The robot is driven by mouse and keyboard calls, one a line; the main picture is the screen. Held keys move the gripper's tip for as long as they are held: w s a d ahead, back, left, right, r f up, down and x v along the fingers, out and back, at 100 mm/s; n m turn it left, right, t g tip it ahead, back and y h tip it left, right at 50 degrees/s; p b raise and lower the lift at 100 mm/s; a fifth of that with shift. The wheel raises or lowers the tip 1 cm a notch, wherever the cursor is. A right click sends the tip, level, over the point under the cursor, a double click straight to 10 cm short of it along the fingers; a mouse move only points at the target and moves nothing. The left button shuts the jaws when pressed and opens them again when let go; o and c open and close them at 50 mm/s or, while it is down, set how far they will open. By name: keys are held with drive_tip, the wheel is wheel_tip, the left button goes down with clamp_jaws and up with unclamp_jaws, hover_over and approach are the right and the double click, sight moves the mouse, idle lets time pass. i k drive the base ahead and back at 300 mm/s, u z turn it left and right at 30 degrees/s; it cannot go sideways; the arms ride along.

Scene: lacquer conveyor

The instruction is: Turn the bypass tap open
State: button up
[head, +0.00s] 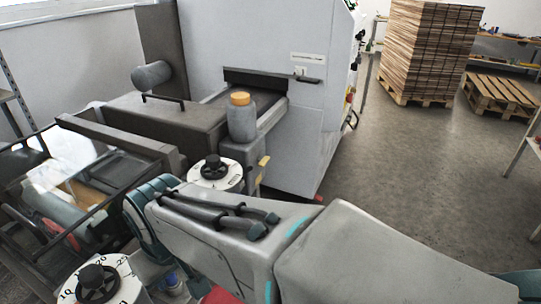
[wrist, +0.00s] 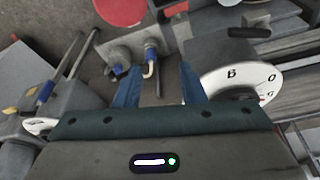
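In the wrist view, two small taps sit on a grey block ahead of my gripper (wrist: 160,88). The left tap (wrist: 118,56) has a short blue handle. The right tap (wrist: 151,58) has a blue-sleeved lever with a pale bent end. No readable label shows which one is the bypass tap. My gripper's two blue fingers are apart, with the right tap's lever showing between them and nothing visibly gripped. I cannot tell if a finger touches the lever. In the head view my arm hides the gripper and most of the tap area.
A white lettered dial (wrist: 235,80) stands close beside the right finger. In the head view are dials with black knobs (head: 214,170) (head: 97,281), an orange-lidded jar (head: 241,120) and a glazed cover (head: 70,175). Open floor (head: 425,145) lies to the right.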

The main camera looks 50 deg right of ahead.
sight(263, 162)
drive_tip(key=z, duration=1.45)
